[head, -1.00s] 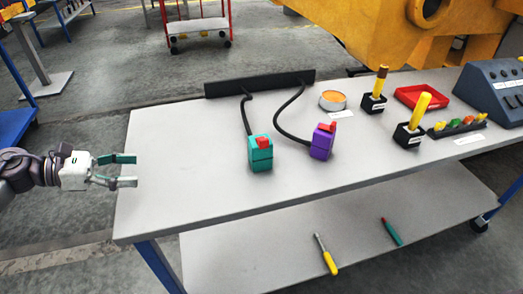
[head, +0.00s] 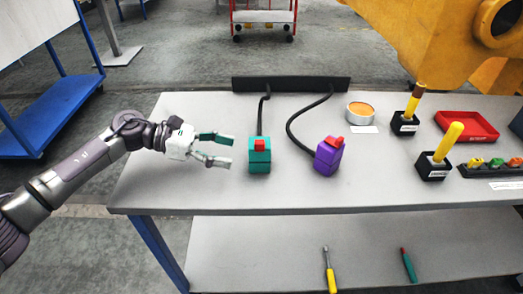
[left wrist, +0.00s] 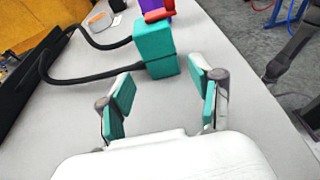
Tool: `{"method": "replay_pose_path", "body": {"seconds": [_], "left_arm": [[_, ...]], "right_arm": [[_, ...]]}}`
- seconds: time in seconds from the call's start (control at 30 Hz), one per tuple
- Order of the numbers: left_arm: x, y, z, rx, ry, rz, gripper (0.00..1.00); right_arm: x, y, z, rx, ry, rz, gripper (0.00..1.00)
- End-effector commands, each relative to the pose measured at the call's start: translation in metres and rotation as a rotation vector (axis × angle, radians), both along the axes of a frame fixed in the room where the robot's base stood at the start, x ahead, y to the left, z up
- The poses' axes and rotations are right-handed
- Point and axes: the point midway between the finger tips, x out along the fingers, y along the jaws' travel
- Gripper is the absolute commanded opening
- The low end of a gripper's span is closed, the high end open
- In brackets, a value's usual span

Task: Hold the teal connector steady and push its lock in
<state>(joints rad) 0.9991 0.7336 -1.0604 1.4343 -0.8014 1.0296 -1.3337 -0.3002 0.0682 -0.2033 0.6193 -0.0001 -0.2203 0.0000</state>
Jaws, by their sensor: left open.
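The teal connector (head: 259,158) stands upright on the grey bench, with its red lock (head: 259,145) on top and a black cable running back from it. My left gripper (head: 232,149) is open and empty, just left of the teal connector, its fingers pointing toward it without touching. In the left wrist view the teal connector (left wrist: 155,50) is straight ahead, beyond the open fingertips (left wrist: 160,82). Its red lock is hard to tell there from the red part of the connector behind.
A purple connector (head: 328,158) with a red lock stands to the right, its cable running to a black rail (head: 291,83). An orange-topped round tin (head: 360,112), yellow-handled tools in black holders (head: 434,166) and a red tray (head: 466,125) lie further right. The bench's front left is clear.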

Motion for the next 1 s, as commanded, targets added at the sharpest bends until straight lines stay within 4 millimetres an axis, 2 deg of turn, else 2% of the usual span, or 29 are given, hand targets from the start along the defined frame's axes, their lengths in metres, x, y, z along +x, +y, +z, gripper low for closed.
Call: {"method": "replay_pose_path", "body": {"seconds": [0.07, 0.2, 0.3, 0.5, 0.93, 1.0], "left_arm": [[0.0, -0.013, -0.001, -0.001, 0.001, -0.003, 0.65], [0.0, -0.033, -0.007, -0.001, 0.001, -0.002, 0.65], [0.0, -0.046, -0.016, -0.001, -0.002, -0.003, 0.65], [0.0, -0.063, -0.02, 0.0, -0.002, -0.003, 0.65], [0.0, -0.069, -0.02, 0.0, -0.002, -0.001, 0.65], [0.0, -0.069, -0.02, 0.0, -0.001, 0.0, 0.53]], "right_arm": [[0.0, 0.005, 0.006, 0.006, -0.001, 0.002, 0.0], [0.0, 0.0, 0.011, 0.0, -0.001, 0.004, 0.0], [0.001, -0.008, -0.001, -0.01, -0.002, 0.004, 0.0], [0.001, -0.016, -0.007, -0.019, -0.002, -0.001, 0.0], [0.001, -0.013, -0.008, -0.015, -0.002, -0.001, 0.0], [0.001, -0.01, -0.008, -0.012, -0.002, -0.002, 0.0]]}}
